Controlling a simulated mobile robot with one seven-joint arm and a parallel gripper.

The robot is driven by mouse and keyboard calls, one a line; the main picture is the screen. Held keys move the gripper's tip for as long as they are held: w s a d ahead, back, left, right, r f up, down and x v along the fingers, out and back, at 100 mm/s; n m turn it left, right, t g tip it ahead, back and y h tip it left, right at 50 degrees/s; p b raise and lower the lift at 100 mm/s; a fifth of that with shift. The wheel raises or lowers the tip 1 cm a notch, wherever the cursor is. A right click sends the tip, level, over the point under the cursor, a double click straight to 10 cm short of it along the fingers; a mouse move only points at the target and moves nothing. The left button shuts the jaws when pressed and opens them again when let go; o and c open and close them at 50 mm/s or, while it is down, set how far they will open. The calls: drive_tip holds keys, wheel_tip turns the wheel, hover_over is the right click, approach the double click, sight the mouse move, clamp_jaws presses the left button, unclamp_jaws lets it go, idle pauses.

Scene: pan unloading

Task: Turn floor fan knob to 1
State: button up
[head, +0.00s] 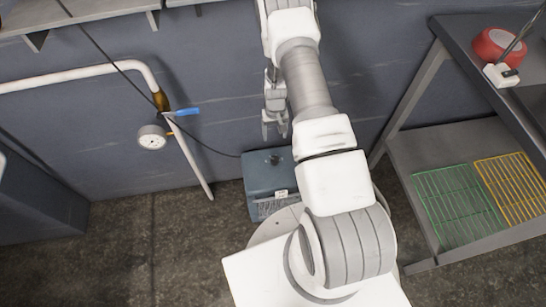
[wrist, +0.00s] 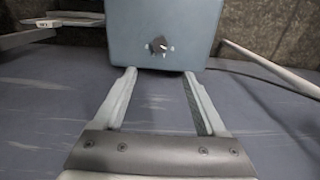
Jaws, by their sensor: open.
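The floor fan (head: 268,176) is a blue-grey box on the floor by the wall, partly hidden by my arm in the head view. Its dark knob (head: 275,159) shows on top. In the wrist view the fan's blue-grey face (wrist: 190,20) fills the top middle, with the black knob (wrist: 158,46) near its lower edge and small light marks around it. The setting cannot be read. My gripper (wrist: 158,72) is open and empty, its two fingers pointing toward the fan with the knob between their lines. In the head view my gripper (head: 274,128) hangs above the fan, apart from it.
A pipe with a gauge (head: 152,137) and blue valve handle (head: 185,112) stands at left. A dark cable runs along the wall to the fan. At right a metal table (head: 440,150) holds a red round object (head: 497,46), with green and yellow racks on its lower shelf.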

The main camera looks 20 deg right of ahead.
sight(275, 159)
wheel_tip(275, 159, down, 17)
drive_tip(key=b, duration=0.3)
drive_tip(key=shift+b, duration=0.4)
clamp_jaws()
